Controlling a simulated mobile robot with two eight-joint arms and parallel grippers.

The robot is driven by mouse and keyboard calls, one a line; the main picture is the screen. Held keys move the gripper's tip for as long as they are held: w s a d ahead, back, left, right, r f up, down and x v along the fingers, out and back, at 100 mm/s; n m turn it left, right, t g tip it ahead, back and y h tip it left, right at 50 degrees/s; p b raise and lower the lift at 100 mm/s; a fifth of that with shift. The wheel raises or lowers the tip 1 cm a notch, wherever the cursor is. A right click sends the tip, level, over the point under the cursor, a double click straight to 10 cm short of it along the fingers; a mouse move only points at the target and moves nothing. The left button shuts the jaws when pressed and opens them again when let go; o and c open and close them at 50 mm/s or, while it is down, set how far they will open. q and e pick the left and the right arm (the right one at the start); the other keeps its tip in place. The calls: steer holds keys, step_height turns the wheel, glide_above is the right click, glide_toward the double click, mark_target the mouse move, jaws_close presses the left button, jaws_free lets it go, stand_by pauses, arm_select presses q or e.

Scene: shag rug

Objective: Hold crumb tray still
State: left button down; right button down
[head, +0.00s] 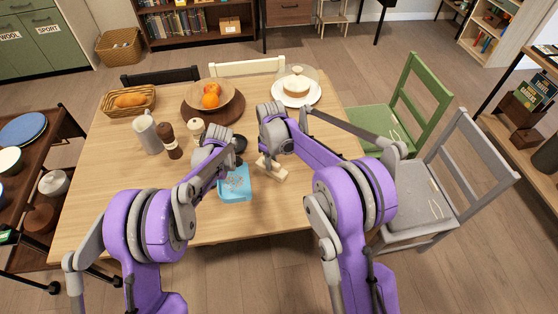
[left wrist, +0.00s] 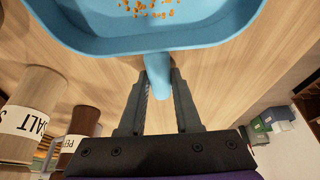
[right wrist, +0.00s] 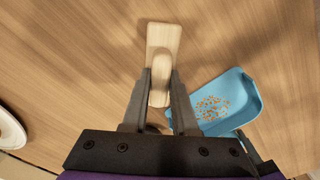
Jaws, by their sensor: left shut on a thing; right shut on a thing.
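The blue crumb tray (head: 236,190) lies on the wooden table, with orange-brown crumbs inside. In the left wrist view the tray (left wrist: 150,43) is close, and my left gripper (left wrist: 160,80) is shut on its blue handle. The tray also shows in the right wrist view (right wrist: 243,108), to the right of my right gripper (right wrist: 160,82). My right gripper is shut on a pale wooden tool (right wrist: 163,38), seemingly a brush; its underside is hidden. In the head view this wooden tool (head: 273,171) is just right of the tray.
A pepper mill (head: 170,142) and a grey pitcher (head: 147,134) stand left of my left arm. A fruit bowl (head: 212,100), bread basket (head: 128,101) and covered cake (head: 297,88) stand farther back. The table's front left is clear. Chairs stand at the right.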

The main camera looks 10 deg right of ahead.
steer(key=shift+a, duration=2)
arm_select(q)
steer(key=shift+d, duration=0.1)
arm_select(e)
step_height(320, 180, up, 3)
steer(key=shift+f, duration=0.2)
steer(key=shift+d+r, duration=0.1)
steer(key=shift+r, duration=2.7)
arm_select(q)
steer(key=c, duration=0.5)
jaws_free()
steer(key=v, duration=0.7)
steer(key=shift+r, duration=0.25)
